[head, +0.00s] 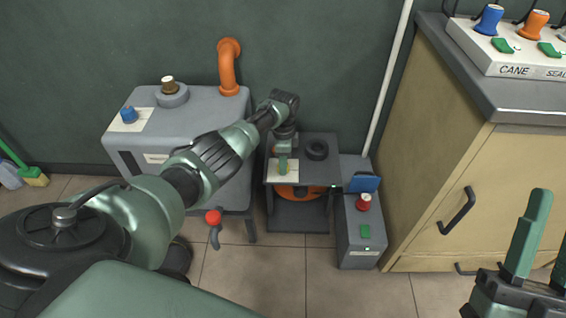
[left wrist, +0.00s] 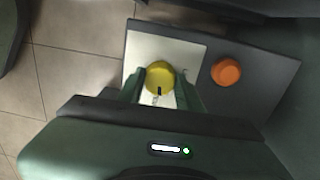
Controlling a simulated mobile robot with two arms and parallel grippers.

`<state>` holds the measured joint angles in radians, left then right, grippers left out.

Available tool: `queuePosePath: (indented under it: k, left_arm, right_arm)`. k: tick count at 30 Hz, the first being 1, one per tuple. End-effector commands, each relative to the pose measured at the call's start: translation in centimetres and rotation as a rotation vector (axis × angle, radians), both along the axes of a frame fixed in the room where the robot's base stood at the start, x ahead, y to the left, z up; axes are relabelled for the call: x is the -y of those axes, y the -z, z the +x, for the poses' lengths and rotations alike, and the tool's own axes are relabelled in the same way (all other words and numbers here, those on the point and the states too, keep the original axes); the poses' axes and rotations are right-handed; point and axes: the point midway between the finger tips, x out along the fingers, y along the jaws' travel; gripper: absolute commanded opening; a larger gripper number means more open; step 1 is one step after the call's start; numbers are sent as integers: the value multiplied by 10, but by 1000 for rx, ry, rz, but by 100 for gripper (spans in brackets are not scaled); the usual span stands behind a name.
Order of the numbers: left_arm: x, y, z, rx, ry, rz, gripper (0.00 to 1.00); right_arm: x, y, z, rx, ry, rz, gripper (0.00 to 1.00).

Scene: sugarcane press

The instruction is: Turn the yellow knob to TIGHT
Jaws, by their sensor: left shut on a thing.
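The yellow knob (left wrist: 160,76) sits on a white card (left wrist: 152,47) on a grey machine top. A dark mark on the knob points toward the bottom of the left wrist view. My left gripper (left wrist: 161,85) is shut on the knob, one green finger on each side. In the head view, my left gripper (head: 284,166) comes down over the card of the small grey machine (head: 300,215) and mostly hides the knob. Any lettering on the card is hidden or too small to read. My right gripper (head: 541,245) is at the lower right, its fingers apart and empty.
A black ring (head: 316,150) is on the machine's top. A grey box with a red knob (head: 364,202) stands right of it. A larger grey cabinet (head: 187,131) with an orange pipe (head: 228,70) is left. A tan cabinet (head: 455,165) bounds the right side.

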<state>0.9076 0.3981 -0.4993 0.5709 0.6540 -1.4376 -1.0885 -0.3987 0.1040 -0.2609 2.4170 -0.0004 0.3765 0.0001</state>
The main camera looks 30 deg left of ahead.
Motion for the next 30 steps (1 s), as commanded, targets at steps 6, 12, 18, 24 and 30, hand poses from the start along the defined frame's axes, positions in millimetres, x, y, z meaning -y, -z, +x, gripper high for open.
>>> queuePosePath:
  k: [6,12,18,24,30]
  left_arm:
    - [2,-1,1,1,133,-3,0]
    - [1,-1,1,1,205,-2,0]
    - [1,-1,1,1,234,-2,0]
    - [2,-1,1,1,239,-3,0]
    - [2,-1,1,1,239,-3,38]
  right_arm:
    - [0,-2,-2,11,0,3,36]
    - [0,-2,-2,11,-1,4,36]
    - [0,-2,-2,12,-2,4,36]
    - [0,-2,-2,12,-3,5,36]
    - [0,-2,-2,11,-3,5,36]
